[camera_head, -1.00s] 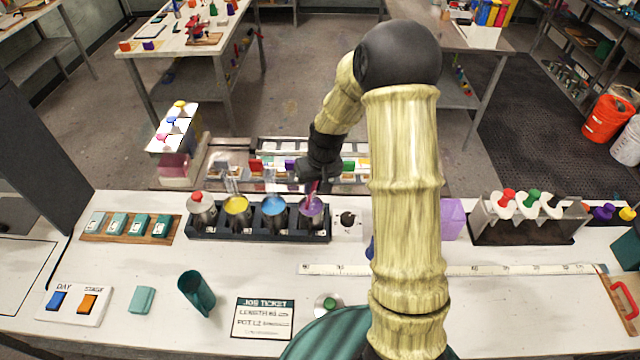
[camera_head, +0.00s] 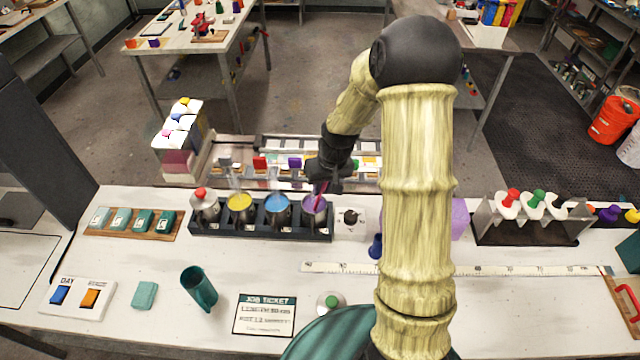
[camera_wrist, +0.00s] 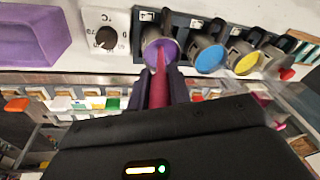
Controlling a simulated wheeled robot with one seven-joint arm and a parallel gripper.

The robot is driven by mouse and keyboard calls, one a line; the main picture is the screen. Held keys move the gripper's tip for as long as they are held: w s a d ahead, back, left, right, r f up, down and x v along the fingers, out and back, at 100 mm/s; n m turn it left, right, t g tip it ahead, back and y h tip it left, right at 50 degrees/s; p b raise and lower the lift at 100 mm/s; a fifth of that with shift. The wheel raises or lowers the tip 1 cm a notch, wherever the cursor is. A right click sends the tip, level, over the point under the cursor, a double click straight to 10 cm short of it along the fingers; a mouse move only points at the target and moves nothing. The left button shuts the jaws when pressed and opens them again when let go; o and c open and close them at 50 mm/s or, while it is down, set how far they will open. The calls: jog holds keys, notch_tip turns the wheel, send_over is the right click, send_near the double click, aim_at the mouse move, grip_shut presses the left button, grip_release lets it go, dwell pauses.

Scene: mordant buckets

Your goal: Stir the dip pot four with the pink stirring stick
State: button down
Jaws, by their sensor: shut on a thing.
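Dip pot four (camera_head: 314,207), a metal pot with purple liquid, stands at the right end of the dark pot rack (camera_head: 262,230). My gripper (camera_head: 325,176) is above it, shut on the pink stirring stick (camera_head: 320,190). The stick's lower end is inside the pot's mouth. In the wrist view the stick (camera_wrist: 159,85) runs from between my fingers (camera_wrist: 160,92) into the purple pot (camera_wrist: 160,43). How deep the tip sits in the liquid is hidden.
Pots with blue (camera_head: 277,207) and yellow liquid (camera_head: 240,206) and a red-knobbed pot (camera_head: 204,203) stand to the left in the rack. A dial box (camera_head: 350,220) is close on the right.

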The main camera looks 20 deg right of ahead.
jog(key=shift+w, duration=0.6)
jog(key=shift+s+d, duration=0.1)
jog(key=shift+s+d+r+p, duration=0.2)
jog(key=shift+r+p, duration=0.7)
jog(key=shift+r, duration=0.35)
jog(key=shift+s+d+r+p, duration=0.1)
jog(key=shift+s+r+p, duration=0.05)
jog(key=shift+r+p, duration=0.95)
jog(key=shift+s+d+r+p, duration=0.2)
jog(key=shift+r+p, duration=0.5)
jog(key=shift+r, duration=0.7)
notch_tip(320, 180, up, 11)
jog(key=p, duration=0.7)
